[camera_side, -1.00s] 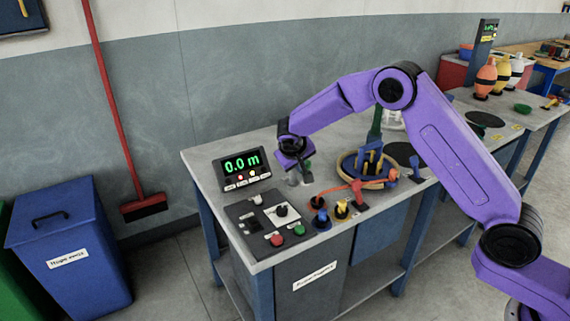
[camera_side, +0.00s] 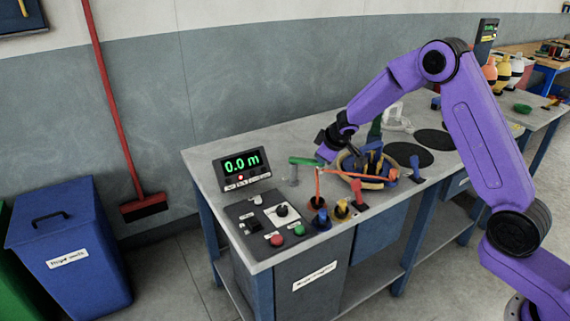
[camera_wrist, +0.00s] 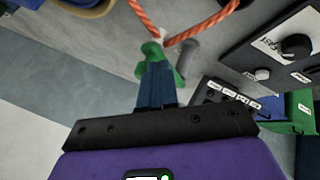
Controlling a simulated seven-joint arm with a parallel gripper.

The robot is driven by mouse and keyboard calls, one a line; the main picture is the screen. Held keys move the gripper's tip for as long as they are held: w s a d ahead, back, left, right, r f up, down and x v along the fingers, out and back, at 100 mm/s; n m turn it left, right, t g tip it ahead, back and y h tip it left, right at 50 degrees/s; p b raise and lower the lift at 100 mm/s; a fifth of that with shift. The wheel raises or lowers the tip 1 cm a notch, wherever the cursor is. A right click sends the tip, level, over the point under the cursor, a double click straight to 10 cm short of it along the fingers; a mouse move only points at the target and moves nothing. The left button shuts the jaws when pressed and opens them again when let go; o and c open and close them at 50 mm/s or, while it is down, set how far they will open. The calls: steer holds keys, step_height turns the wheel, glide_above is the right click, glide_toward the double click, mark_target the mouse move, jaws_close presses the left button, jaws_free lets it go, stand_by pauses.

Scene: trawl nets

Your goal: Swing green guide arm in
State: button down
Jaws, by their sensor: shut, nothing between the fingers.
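The green guide arm (camera_side: 304,160) sits on a grey post (camera_side: 293,176) on the bench, pointing right toward the rope reel (camera_side: 345,165). It also shows in the wrist view (camera_wrist: 152,50), partly hidden behind my fingers. The orange rope (camera_side: 318,182) runs from the reel side to near the arm's tip, bends there and drops toward the front; in the wrist view it makes a V (camera_wrist: 165,30) at the tip. My gripper (camera_side: 327,152) is shut and empty, its blue fingers (camera_wrist: 156,82) against or just beside the green arm; contact is unclear.
A display (camera_side: 242,165) reading 0.0 m and a control panel (camera_side: 268,218) with buttons and a knob stand left and in front. Black round pads (camera_side: 408,154) lie right of the reel.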

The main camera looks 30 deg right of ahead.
steer(key=shift+w+d, duration=0.2)
steer(key=shift+d, duration=0.25)
steer(key=shift+w+d+r, duration=0.1)
steer(key=shift+d, duration=0.25)
steer(key=s+a+r, duration=0.2)
steer(key=s+r, duration=0.6)
steer(key=s, duration=0.1)
steer(key=shift+s+a, duration=0.25)
steer(key=shift+a, duration=0.15)
stand_by(0.4)
steer(key=shift+r, duration=0.1)
